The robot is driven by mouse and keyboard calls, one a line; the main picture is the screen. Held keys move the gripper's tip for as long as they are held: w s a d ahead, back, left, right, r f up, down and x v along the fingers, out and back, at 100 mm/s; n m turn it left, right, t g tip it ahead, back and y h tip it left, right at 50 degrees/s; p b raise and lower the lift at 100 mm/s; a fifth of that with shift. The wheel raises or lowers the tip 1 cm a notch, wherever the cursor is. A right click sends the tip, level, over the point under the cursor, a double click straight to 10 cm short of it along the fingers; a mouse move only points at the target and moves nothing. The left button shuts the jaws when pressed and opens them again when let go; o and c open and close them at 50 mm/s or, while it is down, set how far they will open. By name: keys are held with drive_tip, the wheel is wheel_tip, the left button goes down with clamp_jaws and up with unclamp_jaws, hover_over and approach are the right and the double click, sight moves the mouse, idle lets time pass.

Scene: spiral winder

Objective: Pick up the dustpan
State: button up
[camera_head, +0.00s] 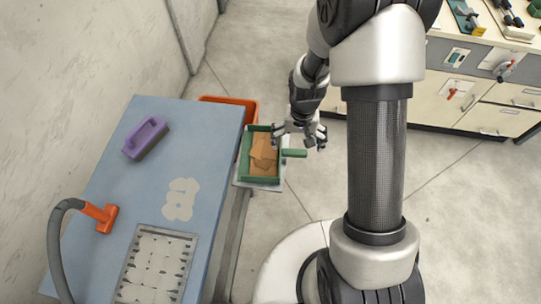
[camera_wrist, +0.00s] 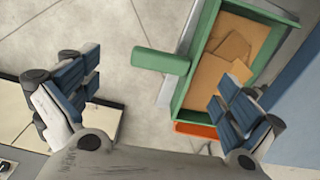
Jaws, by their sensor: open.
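The dustpan is a green tray with a stubby green handle (camera_head: 294,153), and brown flat pieces (camera_head: 264,152) lie in it. It rests on a small grey ledge (camera_head: 258,185) beside the blue table, with its handle pointing right, over the floor. In the wrist view the handle (camera_wrist: 160,61) points left from the tray. My gripper (camera_head: 302,136) is open and empty, just above and beside the handle in the head view. In the wrist view its two fingers (camera_wrist: 157,84) are spread wide, and the handle shows between and beyond them. I see no contact.
The blue table (camera_head: 215,125) bears a purple block with a handle (camera_head: 146,138), an orange nozzle (camera_head: 101,217) on a grey hose, a pale patch (camera_head: 181,199) and a metal grate (camera_head: 160,262). An orange bin (camera_head: 233,101) stands behind the dustpan. Cream drawers (camera_head: 500,119) stand at the right.

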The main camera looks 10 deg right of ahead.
sight(294, 151)
drive_tip(key=shift+w+a+f+b, duration=0.15)
drive_tip(key=shift+f+b, duration=0.25)
drive_tip(key=shift+f, duration=0.8)
drive_tip(key=shift+w+f+b, duration=0.2)
drive_tip(key=shift+f+b, duration=0.2)
drive_tip(key=shift+f, duration=0.75)
drive_tip(key=shift+w+a+f+b, duration=0.15)
drive_tip(key=shift+f+b, duration=0.25)
drive_tip(key=shift+f, duration=0.8)
drive_tip(key=shift+d, duration=0.1)
drive_tip(key=shift+c, duration=0.2)
drive_tip(key=c, duration=1.2)
